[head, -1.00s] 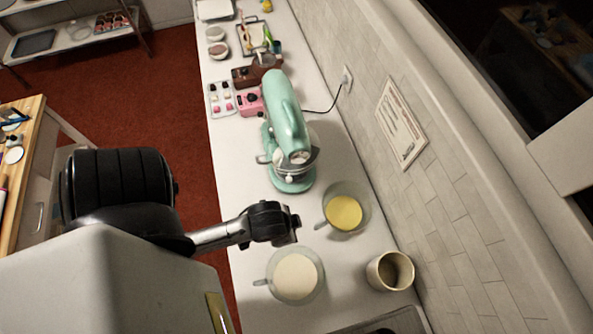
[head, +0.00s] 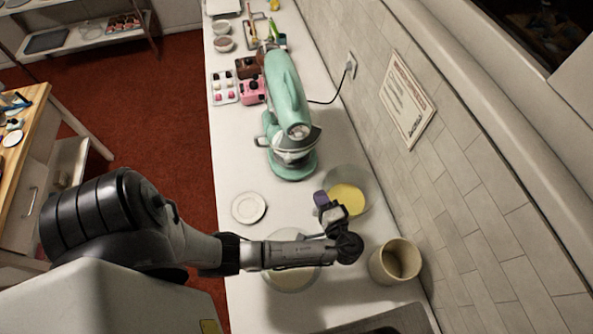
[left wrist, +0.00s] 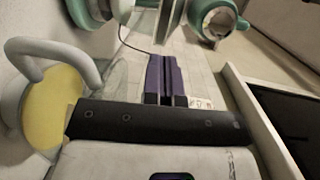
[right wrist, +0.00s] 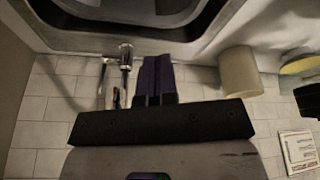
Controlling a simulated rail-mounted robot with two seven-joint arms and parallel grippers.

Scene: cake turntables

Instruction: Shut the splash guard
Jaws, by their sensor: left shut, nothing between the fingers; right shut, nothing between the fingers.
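The teal stand mixer (head: 287,95) stands on the counter in the head view. A grey, curved piece (head: 300,148) under the front of its head looks like the splash guard; I cannot tell how far open it is. Parts of the mixer (left wrist: 213,22) show at the top of the left wrist view, cut off by the edge. My left gripper (head: 324,201) is shut and empty, in front of the mixer and near the bowl of yellow contents (head: 347,197). My right gripper (right wrist: 157,78) is shut and empty near the sink, seen only in the right wrist view.
A beige crock (head: 395,262) stands right of my left wrist. A pale bowl (head: 292,280) is partly hidden beneath my left arm. A white plate (head: 249,208) lies left of it. The tiled wall (head: 452,165) bounds the counter. A sink (right wrist: 140,22) and faucet (right wrist: 125,58) are by my right gripper.

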